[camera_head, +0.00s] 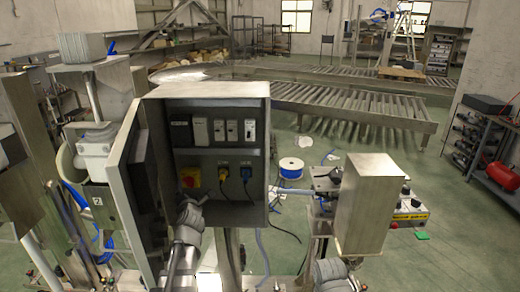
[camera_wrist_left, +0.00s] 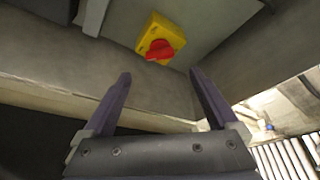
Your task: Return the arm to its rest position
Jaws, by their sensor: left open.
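My left gripper (camera_head: 190,203) is at the lower left of the open grey cabinet (camera_head: 268,150) in the head view, where its fingers are hard to make out. In the left wrist view its two dark fingers (camera_wrist_left: 159,76) are spread apart with nothing between them. A red rotary knob on a yellow plate (camera_wrist_left: 160,45) is beyond the fingertips, apart from them. The same knob (camera_head: 190,177) shows at the cabinet's lower left in the head view. I cannot make out my right gripper.
The cabinet door (camera_head: 128,190) stands open on the left. A yellow plug (camera_head: 222,173) and a blue plug (camera_head: 246,172) are right of the knob. A blue cable spool (camera_head: 291,168) and roller conveyor (camera_head: 350,105) are behind.

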